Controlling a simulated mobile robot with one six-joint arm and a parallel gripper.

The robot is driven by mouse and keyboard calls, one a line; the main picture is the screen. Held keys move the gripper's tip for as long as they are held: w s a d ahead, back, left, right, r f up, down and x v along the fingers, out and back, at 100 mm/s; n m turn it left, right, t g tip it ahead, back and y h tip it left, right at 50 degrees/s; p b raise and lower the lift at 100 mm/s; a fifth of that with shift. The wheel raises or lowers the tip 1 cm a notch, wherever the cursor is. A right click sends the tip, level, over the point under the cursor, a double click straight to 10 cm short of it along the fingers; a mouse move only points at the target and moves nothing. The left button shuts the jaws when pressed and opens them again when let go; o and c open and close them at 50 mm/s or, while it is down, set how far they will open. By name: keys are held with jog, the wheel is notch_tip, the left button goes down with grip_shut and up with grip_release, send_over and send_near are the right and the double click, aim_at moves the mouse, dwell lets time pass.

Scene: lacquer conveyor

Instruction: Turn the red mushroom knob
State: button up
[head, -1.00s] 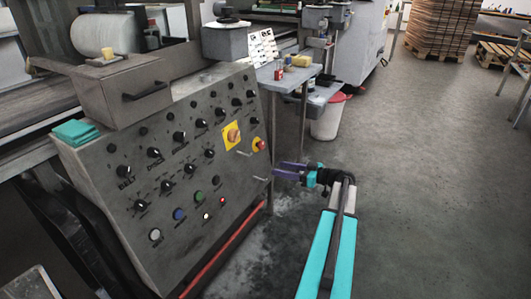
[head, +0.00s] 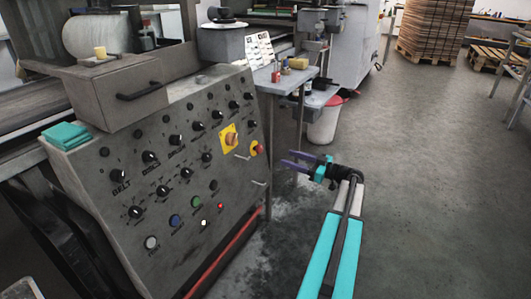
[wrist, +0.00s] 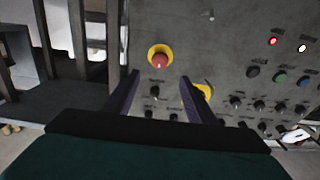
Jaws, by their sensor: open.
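The red mushroom knob (head: 257,149) sits on a yellow round plate near the right edge of the sloped grey control panel (head: 110,215). In the wrist view the red knob (wrist: 160,60) shows ahead of my fingers, between their lines and nearer the left one. My gripper (head: 293,160) is open and empty, to the right of the panel and apart from the knob. Its two fingers also show in the wrist view (wrist: 157,98). A yellow plate with an orange rotary switch (head: 230,138) is left of the knob; in the wrist view the right finger partly covers it.
Black knobs and coloured buttons (head: 175,221) cover the panel. A side table (head: 292,80) with small items and a white bin (head: 324,122) stand behind.

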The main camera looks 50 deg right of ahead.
aim_at(261, 149)
jog(key=b+x, duration=0.2)
jog(key=x, duration=1)
jog(key=shift+w+a+b, duration=0.1)
jog(key=shift+w+b, duration=0.1)
jog(key=shift+b, duration=0.1)
